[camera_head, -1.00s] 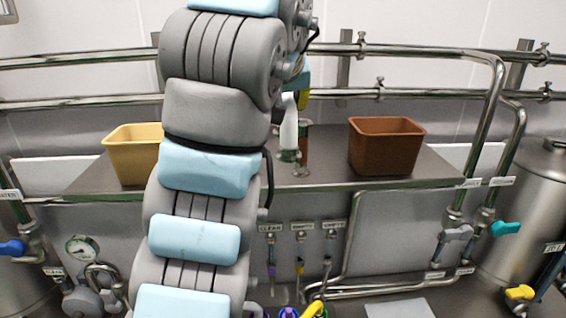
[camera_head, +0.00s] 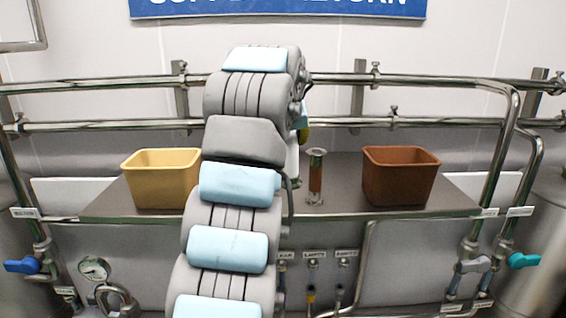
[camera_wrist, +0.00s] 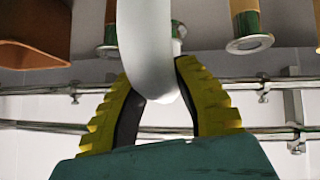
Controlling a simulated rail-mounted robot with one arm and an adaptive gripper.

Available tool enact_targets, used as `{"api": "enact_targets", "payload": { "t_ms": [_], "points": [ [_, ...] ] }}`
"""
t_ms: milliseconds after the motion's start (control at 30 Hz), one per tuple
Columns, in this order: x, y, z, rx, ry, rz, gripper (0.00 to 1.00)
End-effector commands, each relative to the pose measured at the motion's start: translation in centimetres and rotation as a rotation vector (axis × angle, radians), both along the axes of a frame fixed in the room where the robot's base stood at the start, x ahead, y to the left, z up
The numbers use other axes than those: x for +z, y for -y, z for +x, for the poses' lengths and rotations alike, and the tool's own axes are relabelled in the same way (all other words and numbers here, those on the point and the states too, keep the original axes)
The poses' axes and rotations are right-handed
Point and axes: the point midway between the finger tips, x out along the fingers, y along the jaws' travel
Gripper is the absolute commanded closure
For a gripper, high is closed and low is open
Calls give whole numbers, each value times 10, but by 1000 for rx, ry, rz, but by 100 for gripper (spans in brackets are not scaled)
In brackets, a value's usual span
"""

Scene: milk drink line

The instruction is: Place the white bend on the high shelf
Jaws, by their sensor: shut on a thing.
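My gripper (camera_wrist: 160,95) is shut on the white bend (camera_wrist: 145,45), its two yellow fingers on either side of it in the wrist view. In the head view, my arm hides most of the gripper and bend. Only a sliver of the white bend (camera_head: 293,160) shows at the arm's right edge, below the yellow finger. The bend appears in front of or over the grey steel shelf (camera_head: 340,200); I cannot tell whether it touches it.
A yellow bin (camera_head: 162,185) stands on the shelf's left and a brown bin (camera_head: 400,182) on its right. Steel pipes (camera_head: 440,122) run behind. Shelf between tube and brown bin is clear.

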Motion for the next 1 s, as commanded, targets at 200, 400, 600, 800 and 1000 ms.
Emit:
{"api": "enact_targets", "payload": {
  "t_ms": [200,400,600,800,1000],
  "points": [
    [-19,-7,24,2,0,1,100],
    [-43,-10,43,0,-2,1,100],
    [-56,-13,55,0,2,0,100],
    [-61,-14,58,1,3,0,100],
    [-74,-14,62,0,2,1,100]
  ]
}}
